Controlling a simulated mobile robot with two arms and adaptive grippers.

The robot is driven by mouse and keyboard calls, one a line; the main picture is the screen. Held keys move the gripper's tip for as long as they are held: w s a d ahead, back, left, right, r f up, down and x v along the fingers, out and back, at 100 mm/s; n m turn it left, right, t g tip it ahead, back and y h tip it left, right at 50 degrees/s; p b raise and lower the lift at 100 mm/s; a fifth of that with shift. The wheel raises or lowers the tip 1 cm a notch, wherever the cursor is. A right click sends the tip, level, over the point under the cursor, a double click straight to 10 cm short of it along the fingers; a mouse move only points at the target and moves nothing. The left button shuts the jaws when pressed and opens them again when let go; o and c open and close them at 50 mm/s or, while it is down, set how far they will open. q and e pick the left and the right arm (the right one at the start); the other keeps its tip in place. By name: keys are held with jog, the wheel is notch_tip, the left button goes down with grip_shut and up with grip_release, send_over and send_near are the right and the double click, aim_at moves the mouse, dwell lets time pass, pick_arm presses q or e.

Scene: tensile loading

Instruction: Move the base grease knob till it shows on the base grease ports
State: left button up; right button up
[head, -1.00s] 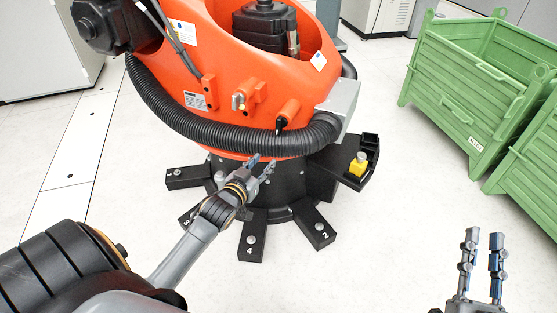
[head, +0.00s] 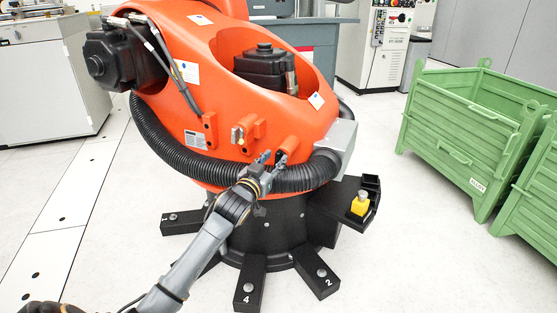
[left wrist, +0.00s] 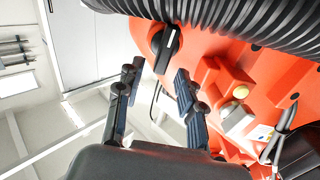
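A black lever-like knob (left wrist: 167,48) sits on the orange robot body, on a stubby orange cylinder (head: 287,145); I take it for the base grease knob. My left gripper (head: 268,158) is just in front of it. In the left wrist view the two fingers (left wrist: 158,82) are apart with nothing between them, and the knob lies beyond the tips; I cannot tell whether they touch. An orange block (left wrist: 222,80) beside it carries a pale round button and a grey fitting (left wrist: 238,119), possibly grease ports; they also show in the head view (head: 239,135). My right gripper is out of view.
A thick black ribbed hose (head: 225,172) curves around the body close to my left gripper. Black numbered feet (head: 249,284) spread below. A yellow-topped part (head: 360,204) sits on a black bracket at right. Green crates (head: 468,150) stand farther right, with clear floor before them.

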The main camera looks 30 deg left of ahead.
aim_at(277, 156)
pick_arm(q)
jog(key=shift+w+a+b, duration=0.2)
jog(key=shift+w+b, duration=0.05)
jog(key=shift+w, duration=0.7)
jog(key=shift+w+a+b, duration=0.15)
jog(key=shift+w+b, duration=0.05)
jog(key=shift+w, duration=0.7)
jog(key=shift+c, duration=0.4)
grip_shut()
jog(key=shift+f, duration=0.1)
